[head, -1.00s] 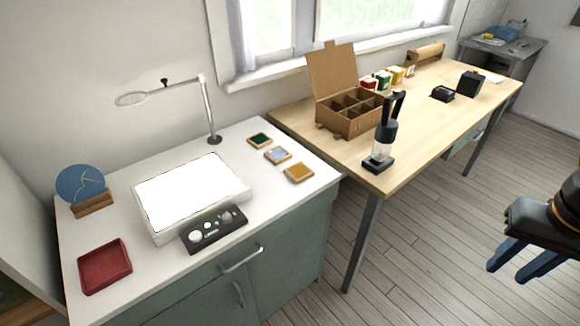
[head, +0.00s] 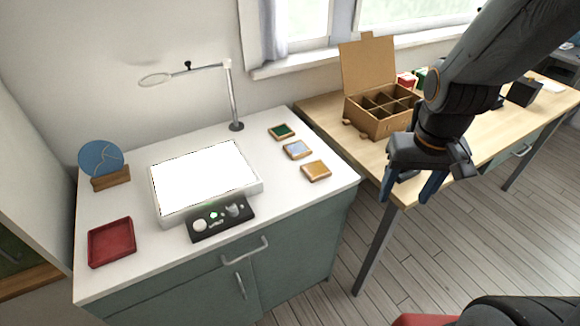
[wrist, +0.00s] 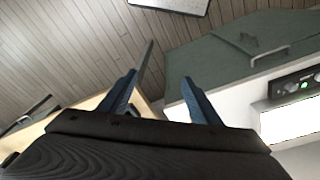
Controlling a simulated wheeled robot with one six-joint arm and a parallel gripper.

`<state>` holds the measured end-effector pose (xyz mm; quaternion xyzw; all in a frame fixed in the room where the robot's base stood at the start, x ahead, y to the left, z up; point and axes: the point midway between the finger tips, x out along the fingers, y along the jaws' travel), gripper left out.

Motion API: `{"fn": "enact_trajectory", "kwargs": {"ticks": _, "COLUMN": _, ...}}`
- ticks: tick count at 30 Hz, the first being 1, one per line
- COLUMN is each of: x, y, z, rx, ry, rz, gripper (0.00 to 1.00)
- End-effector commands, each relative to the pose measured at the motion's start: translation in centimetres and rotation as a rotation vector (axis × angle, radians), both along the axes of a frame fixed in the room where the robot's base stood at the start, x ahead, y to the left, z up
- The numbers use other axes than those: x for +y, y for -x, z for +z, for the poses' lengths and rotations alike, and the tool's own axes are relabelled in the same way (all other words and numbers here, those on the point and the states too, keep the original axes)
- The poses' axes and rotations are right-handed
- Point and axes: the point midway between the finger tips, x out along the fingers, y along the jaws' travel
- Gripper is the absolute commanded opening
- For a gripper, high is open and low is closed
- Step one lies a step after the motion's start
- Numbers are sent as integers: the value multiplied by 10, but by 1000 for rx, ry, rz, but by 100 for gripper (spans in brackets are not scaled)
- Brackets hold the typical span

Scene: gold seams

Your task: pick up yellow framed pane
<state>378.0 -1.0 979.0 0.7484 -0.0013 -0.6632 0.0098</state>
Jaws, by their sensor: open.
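The yellow framed pane (head: 316,171) lies flat at the right side of the white cabinet top, nearest the front of a row of small framed panes. A pale blue pane (head: 297,149) lies behind it, and a dark green pane (head: 281,131) behind that. My gripper (head: 412,196) is open and empty, to the right of the yellow pane, over the near corner of the wooden table. In the wrist view its two blue fingers (wrist: 157,95) are spread apart with nothing between them. The yellow pane is not visible there.
A lit white panel (head: 205,178) with a control box (head: 221,218) stands left of the panes. A lamp (head: 234,95) stands behind. A red tray (head: 111,242) is at front left. A cardboard box (head: 376,115) sits on the wooden table (head: 330,112).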

Motion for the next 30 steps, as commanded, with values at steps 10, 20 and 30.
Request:
{"fn": "enact_trajectory", "kwargs": {"ticks": 10, "x": 29, "y": -126, "z": -7, "rx": -190, "ry": 104, "rz": 216, "gripper": 80}}
{"fn": "enact_trajectory", "kwargs": {"ticks": 20, "x": 130, "y": -187, "z": -52, "rx": -272, "ry": -42, "rz": 476, "gripper": 80}}
{"fn": "enact_trajectory", "kwargs": {"ticks": 30, "x": 155, "y": -193, "z": -81, "rx": -260, "ry": -93, "rz": 531, "gripper": 80}}
